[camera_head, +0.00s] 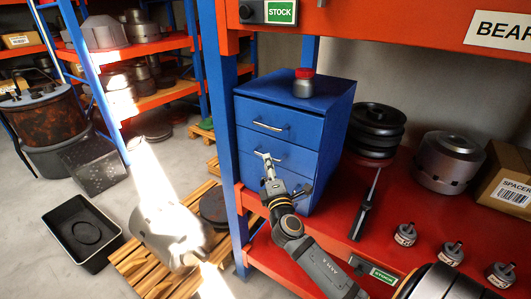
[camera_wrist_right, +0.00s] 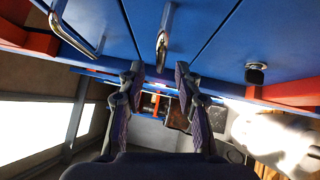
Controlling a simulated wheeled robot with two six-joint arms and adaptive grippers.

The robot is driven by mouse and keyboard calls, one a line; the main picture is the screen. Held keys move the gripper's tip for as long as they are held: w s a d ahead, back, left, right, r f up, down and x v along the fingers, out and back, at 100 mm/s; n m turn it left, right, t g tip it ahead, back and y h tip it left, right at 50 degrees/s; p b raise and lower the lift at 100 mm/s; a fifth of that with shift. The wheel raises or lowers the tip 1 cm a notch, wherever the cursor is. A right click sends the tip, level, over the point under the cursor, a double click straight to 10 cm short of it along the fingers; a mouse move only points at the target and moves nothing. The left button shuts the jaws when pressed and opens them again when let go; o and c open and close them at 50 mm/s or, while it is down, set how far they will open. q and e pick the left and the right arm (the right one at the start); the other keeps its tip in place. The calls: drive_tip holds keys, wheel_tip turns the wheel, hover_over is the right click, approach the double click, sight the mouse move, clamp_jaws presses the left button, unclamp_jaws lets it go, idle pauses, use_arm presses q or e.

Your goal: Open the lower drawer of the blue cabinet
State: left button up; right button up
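The blue cabinet (camera_head: 325,112) stands on the red shelf, with three drawers stacked on its front. The top drawer has a silver bar handle (camera_head: 269,127), which also shows at the left of the wrist view (camera_wrist_right: 76,35). The middle drawer's handle (camera_wrist_right: 163,40) lies just ahead of my fingers. The lower drawer, at the right of the wrist view, has a dark knob (camera_wrist_right: 256,73); in the head view my arm partly covers this drawer. All drawers look shut. My right gripper (camera_head: 266,163) is open and empty before the middle drawer; it shows in the wrist view (camera_wrist_right: 159,78). My left gripper is out of view.
A red-topped weight (camera_head: 303,84) stands on the cabinet. Black discs (camera_head: 375,130), a dark-handled tool (camera_head: 366,208) and small grey parts (camera_head: 405,234) are on the red shelf. A blue post (camera_head: 222,130) stands left of the cabinet. A pallet (camera_head: 140,268) lies on the floor.

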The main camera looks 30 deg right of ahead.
drive_tip(key=p+x, duration=0.1)
drive_tip(key=x, duration=0.4)
clamp_jaws()
drive_tip(key=shift+f, duration=0.1)
